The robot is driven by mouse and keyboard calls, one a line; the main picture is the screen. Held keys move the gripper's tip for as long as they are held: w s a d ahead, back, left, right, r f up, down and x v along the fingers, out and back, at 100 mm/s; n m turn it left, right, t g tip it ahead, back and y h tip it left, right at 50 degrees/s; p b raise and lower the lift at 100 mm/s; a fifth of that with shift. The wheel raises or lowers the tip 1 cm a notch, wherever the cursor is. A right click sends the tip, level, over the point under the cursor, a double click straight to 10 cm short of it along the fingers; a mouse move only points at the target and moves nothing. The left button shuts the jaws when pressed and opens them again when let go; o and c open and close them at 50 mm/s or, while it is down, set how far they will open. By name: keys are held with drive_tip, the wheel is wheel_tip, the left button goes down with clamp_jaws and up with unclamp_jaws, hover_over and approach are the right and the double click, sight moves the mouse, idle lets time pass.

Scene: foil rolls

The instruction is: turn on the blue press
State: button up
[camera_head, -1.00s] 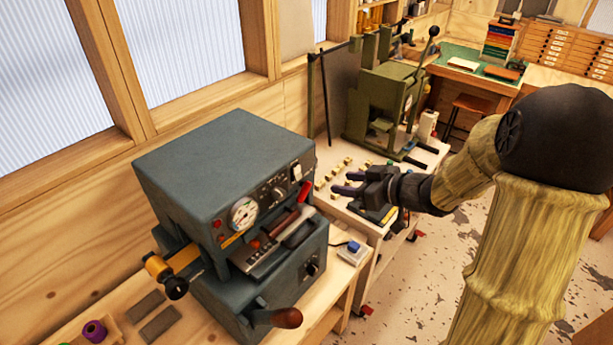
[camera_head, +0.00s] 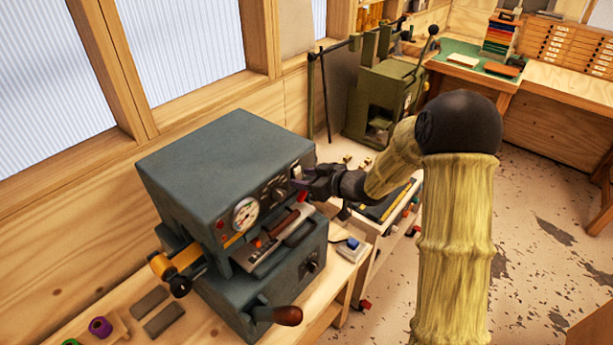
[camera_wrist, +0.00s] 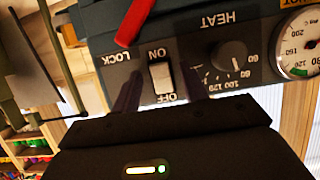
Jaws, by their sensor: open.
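The blue press (camera_head: 215,155) is a blue-grey machine on the wooden bench, at the middle left of the head view. Its control panel (camera_wrist: 200,90) appears upside down in the wrist view. A white rocker switch (camera_wrist: 160,77) sits there between the labels ON and OFF; I cannot tell which side is pressed in. My gripper (camera_wrist: 160,90) is open, with one dark finger on each side of the switch and nothing held. In the head view my gripper (camera_head: 308,182) is at the panel's right end. Whether the fingers touch the panel is unclear.
A red lever (camera_wrist: 135,22) marked LOCK is close to the switch. The HEAT knob (camera_wrist: 232,55) and gauge (camera_wrist: 297,45) are on the same panel. A brown-handled crank (camera_head: 285,315) sticks out below. A green press (camera_head: 380,100) stands behind.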

drive_tip(key=shift+c, duration=0.2)
clamp_jaws()
drive_tip(key=b, duration=0.3)
drive_tip(key=shift+f+t+y, duration=0.3)
drive_tip(key=shift+f+y, duration=0.1)
drive_tip(key=t+y+b, duration=0.1)
drive_tip(key=b, duration=0.2)
drive_tip(key=y+b, duration=0.1)
drive_tip(key=b, duration=0.2)
drive_tip(key=shift+f+t+b, duration=0.35)
drive_tip(key=shift+f+t, duration=0.05)
drive_tip(key=shift+r+y+b, duration=0.1)
drive_tip(key=shift+y+b, duration=0.3)
drive_tip(key=shift+b, duration=0.5)
drive_tip(key=shift+r, duration=0.1)
drive_tip(key=shift+o, duration=0.2)
unclamp_jaws()
